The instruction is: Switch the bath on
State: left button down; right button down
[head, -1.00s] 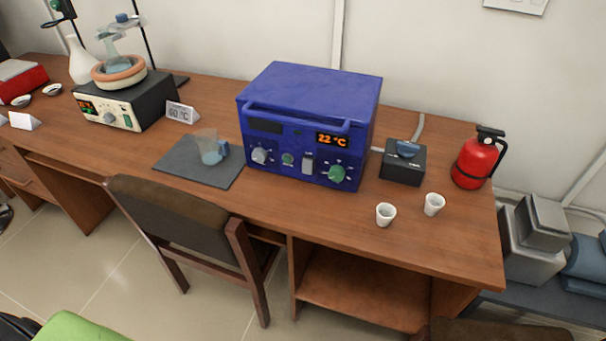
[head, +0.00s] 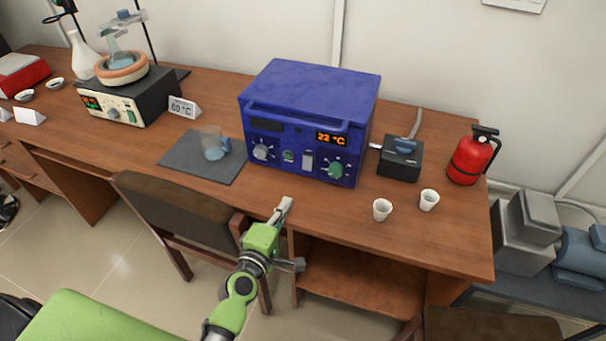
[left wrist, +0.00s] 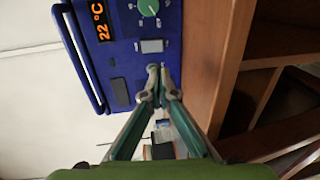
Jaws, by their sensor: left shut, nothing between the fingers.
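The heating bath (head: 150,98) stands at the back left of the desk, a dark box with a cream front, an orange lit display and a round bowl (head: 120,77) holding a flask (head: 118,57). The blue furnace (head: 312,92) stands mid-desk; its display reads 22 °C. A grey rocker switch (head: 308,161) sits on its front between knobs. My left gripper (head: 285,206) is shut and empty, before the furnace by the desk's front edge. In the left wrist view the shut fingertips (left wrist: 156,72) appear just below the furnace's rocker switch (left wrist: 152,46); contact is unclear. My right gripper is out of view.
A beaker (head: 213,148) stands on a dark mat (head: 183,163) left of the furnace. A 60 °C sign (head: 183,107) stands beside the bath. A black box (head: 400,158), two white cups (head: 382,209) and an extinguisher (head: 472,155) are right. A chair (head: 175,208) stands in front.

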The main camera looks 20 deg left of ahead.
aim_at(306, 169)
pick_arm(q)
jog(key=w+b, duration=0.1)
jog(key=w, duration=0.3)
jog(key=w+f+b, duration=0.1)
jog(key=w, duration=0.4)
jog(key=w+f+b, duration=0.1)
jog(key=w, duration=0.4)
jog(key=shift+d, duration=0.3)
jog(key=shift+s, duration=0.1)
jog(key=shift+f+b, duration=0.15)
jog(key=shift+b, duration=0.15)
jog(key=b, duration=0.3)
jog(key=shift+w+f+t, duration=0.3)
jog(key=shift+f, duration=0.05)
jog(key=shift+r, duration=0.35)
